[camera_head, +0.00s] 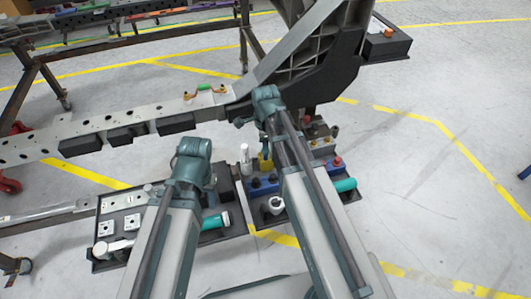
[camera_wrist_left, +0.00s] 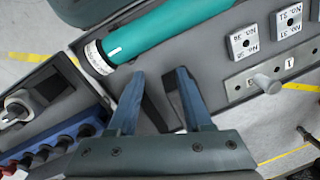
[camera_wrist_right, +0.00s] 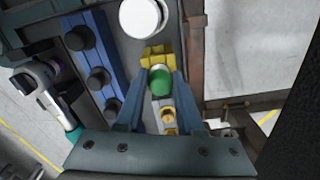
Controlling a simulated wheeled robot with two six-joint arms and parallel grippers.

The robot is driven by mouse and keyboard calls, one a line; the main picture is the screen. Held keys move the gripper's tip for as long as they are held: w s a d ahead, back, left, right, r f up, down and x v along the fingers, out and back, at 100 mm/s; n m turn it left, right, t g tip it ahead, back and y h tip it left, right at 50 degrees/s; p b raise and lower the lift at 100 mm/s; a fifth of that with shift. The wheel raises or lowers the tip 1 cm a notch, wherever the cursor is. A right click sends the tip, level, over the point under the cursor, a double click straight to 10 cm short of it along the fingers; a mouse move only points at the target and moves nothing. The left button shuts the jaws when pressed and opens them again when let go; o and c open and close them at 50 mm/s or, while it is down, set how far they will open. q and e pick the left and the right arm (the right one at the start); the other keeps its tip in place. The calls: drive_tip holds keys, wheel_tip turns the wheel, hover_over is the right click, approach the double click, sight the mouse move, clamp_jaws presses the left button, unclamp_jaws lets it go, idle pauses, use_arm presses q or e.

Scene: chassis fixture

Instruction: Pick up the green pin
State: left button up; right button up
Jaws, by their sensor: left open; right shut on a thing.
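The green pin (camera_wrist_right: 160,80) stands between the blue fingers of my right gripper (camera_wrist_right: 162,76) in the right wrist view. That gripper is shut on it, with a yellow block (camera_wrist_right: 157,53) right beside the pin. In the head view the pin is hidden by my right arm and gripper. My left gripper (camera_wrist_left: 160,76) is open and empty in the left wrist view, over the dark tray (camera_wrist_left: 215,72) near a teal cylinder (camera_wrist_left: 165,35).
A blue rack with dark knobs (camera_wrist_right: 98,76) stands left of the right gripper. A long grey beam (camera_head: 88,128) crosses behind both trays. The left tray also holds labelled blocks (camera_head: 106,228). Open floor (camera_head: 410,170) lies to the right.

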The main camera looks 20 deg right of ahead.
clamp_jaws()
drive_tip(key=shift+r, duration=0.1)
use_arm(q)
wheel_tip(320, 180, up, 10)
drive_tip(key=p, duration=1)
use_arm(e)
wheel_tip(320, 180, up, 10)
drive_tip(key=shift+f, duration=0.1)
use_arm(q)
wheel_tip(320, 180, up, 6)
drive_tip(key=p, duration=0.6)
drive_tip(key=shift+r, duration=0.15)
use_arm(e)
wheel_tip(320, 180, up, 6)
drive_tip(key=shift+r, duration=0.2)
